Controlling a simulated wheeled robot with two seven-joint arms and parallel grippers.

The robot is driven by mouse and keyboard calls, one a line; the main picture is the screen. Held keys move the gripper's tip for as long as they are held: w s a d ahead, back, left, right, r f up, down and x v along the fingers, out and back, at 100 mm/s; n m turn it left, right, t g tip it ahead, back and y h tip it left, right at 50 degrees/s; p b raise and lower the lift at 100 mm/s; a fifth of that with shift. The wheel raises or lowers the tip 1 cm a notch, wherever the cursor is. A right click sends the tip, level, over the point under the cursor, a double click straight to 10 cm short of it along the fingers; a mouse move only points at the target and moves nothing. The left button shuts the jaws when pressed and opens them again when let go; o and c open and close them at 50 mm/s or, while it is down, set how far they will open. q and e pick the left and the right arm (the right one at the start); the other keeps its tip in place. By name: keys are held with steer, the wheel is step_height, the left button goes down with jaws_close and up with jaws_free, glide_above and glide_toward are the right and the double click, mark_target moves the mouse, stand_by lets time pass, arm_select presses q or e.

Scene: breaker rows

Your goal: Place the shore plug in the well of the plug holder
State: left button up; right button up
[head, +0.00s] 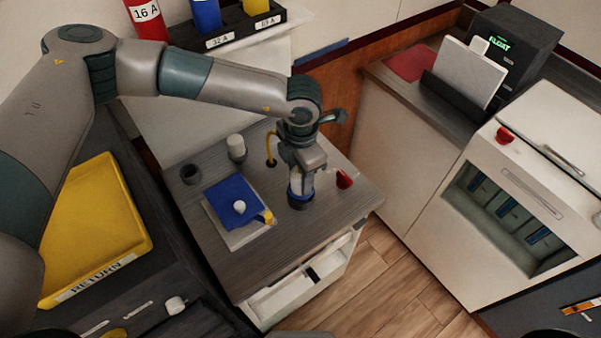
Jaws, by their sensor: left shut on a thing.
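My left gripper (302,176) points down over the grey worktop. It is shut on an upright pale thing with a blue band (306,194), which I take for the shore plug; the fingers hide much of it. A dark round base (299,204) shows directly below the band. I cannot tell whether this base is part of the plug or a holder around it. My right gripper is not in view.
A blue piece with a white knob (239,207) lies on a pale plate, left of the gripper. A white cylinder (236,147), a yellow hook (270,150) and a red piece (344,179) are nearby. A yellow return tray (140,215) is at left. The worktop's front is clear.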

arm_select(q)
steer(key=shift+f, duration=0.3)
steer(key=shift+f+b, duration=0.15)
steer(key=shift+b, duration=0.15)
steer(key=o, duration=1.2)
steer(key=shift+c, duration=0.2)
steer(key=shift+o, duration=1.1)
